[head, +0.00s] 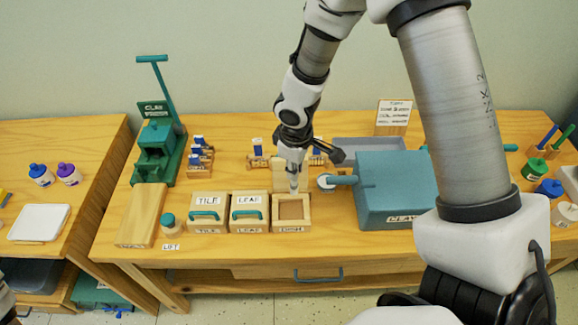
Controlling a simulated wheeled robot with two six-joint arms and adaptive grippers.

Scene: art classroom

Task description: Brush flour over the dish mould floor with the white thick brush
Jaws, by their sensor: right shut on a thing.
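The dish mould (291,227) is a square wooden box on the workbench, open on top, with a brownish floor inside. It stands to the right of the closed TILE (208,214) and LEAF (247,214) moulds. My right gripper (294,175) points down just above the dish mould's back part. It is shut on a slim pale thing that looks like the white thick brush (293,187), mostly hidden by the fingers. I cannot tell whether its tip touches the mould floor. No flour can be made out. My left gripper is not in view.
A teal clay box (395,190) stands close on the right and a green clay press (155,145) at the left. A wooden board (141,215) and a small teal-capped jar (170,222) lie left of the moulds. A grey tray (365,146) is behind.

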